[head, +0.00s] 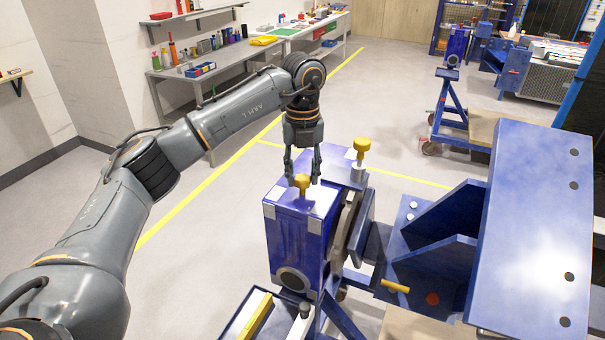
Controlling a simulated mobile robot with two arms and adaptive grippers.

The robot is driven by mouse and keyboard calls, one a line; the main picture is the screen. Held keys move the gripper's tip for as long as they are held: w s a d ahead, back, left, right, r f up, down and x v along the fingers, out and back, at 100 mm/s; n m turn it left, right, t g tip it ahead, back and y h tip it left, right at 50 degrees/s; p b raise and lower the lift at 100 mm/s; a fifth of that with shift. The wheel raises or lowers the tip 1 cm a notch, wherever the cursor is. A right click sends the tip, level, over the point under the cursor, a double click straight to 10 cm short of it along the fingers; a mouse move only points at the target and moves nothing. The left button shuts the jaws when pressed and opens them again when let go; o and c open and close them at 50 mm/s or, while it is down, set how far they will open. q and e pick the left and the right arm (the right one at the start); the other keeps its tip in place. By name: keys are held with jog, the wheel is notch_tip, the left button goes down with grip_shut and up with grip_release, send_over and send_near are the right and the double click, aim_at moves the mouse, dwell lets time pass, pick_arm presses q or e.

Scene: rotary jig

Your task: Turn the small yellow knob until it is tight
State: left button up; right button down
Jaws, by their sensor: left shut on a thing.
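The small yellow knob (302,181) stands on top of the blue jig housing (292,232). My left gripper (302,180) points straight down over it, with its two fingers around the knob. The gripper is shut on the knob, whose lower part shows between the fingertips. A second, larger yellow knob (361,150) stands on a grey block just right of the gripper, apart from it. My right gripper is not in the view.
A large blue tilted plate (531,230) with brackets fills the right side. A yellow handle (394,286) sticks out below. A workbench (213,68) with bottles and bins runs along the left wall. Open floor lies between bench and jig.

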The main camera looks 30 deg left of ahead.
pick_arm(q)
jog(key=m+b, duration=0.1)
jog(key=m, duration=0.4)
jog(key=shift+f, duration=0.1)
jog(key=m+b, duration=0.1)
jog(key=m, duration=0.5)
jog(key=shift+m, duration=0.4)
jog(key=m, duration=1.1)
jog(key=shift+m+b, duration=0.3)
jog(key=m, duration=0.5)
jog(key=shift+m, duration=0.3)
jog(key=m, duration=1.2)
jog(key=shift+m, duration=0.3)
jog(key=m, duration=0.5)
jog(key=shift+p, duration=0.35)
jog(key=shift+m, duration=0.3)
